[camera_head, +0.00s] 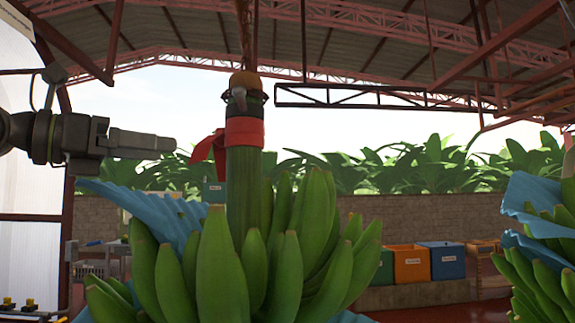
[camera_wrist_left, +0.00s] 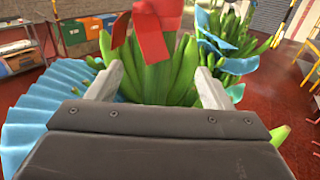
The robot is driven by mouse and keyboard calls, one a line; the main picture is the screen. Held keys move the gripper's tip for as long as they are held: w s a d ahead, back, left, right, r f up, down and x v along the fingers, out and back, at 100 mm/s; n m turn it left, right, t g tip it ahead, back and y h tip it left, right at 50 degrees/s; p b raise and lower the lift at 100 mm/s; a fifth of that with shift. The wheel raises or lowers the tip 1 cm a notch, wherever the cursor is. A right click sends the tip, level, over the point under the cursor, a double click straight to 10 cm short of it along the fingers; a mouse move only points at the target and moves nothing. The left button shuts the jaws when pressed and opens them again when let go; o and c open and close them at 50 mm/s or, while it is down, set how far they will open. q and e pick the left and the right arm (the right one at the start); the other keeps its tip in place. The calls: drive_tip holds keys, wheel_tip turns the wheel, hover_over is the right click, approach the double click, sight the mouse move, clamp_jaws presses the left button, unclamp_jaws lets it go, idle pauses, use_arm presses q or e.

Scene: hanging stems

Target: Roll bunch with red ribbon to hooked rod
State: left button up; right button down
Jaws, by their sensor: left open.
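The bunch with the red ribbon (camera_head: 242,132) hangs upright in the middle of the head view. Its green bananas (camera_head: 225,265) spread below the thick stem (camera_head: 243,190), with blue sheet (camera_head: 150,215) around them. The ribbon is tied near the stem's top, under a dark collar. My left gripper (camera_head: 172,142) is left of the stem, at about ribbon height, and apart from it. In the left wrist view its two fingers (camera_wrist_left: 158,92) are open, with the ribbon (camera_wrist_left: 155,25) and bananas beyond them. My right gripper is not in view. I cannot make out a hooked rod.
Another bunch (camera_head: 545,235) with blue sheet hangs at the right edge. Green, orange (camera_head: 408,264) and blue (camera_head: 444,261) bins stand by the low wall behind. Clear air lies between the two bunches.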

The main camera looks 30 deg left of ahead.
use_arm(q)
drive_tip(key=shift+s+r, duration=0.1)
drive_tip(key=shift+r, duration=0.05)
drive_tip(key=shift+s+a+r+p, duration=0.1)
drive_tip(key=shift+p, duration=0.3)
drive_tip(key=p, duration=0.5)
approach(229, 153)
drive_tip(key=shift+x, duration=1.1)
drive_tip(key=shift+p+x, duration=1.1)
drive_tip(key=shift+p, duration=0.1)
drive_tip(key=p+x, duration=0.5)
drive_tip(key=p, duration=0.4)
drive_tip(key=shift+w, duration=0.2)
drive_tip(key=shift+p+x, duration=1.55)
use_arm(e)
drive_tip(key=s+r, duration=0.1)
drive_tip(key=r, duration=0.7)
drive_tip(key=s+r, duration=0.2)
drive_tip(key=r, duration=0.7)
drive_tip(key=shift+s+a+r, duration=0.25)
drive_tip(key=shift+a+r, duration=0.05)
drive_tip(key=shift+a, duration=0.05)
use_arm(q)
drive_tip(key=shift+f, duration=0.25)
drive_tip(key=shift+c, duration=0.2)
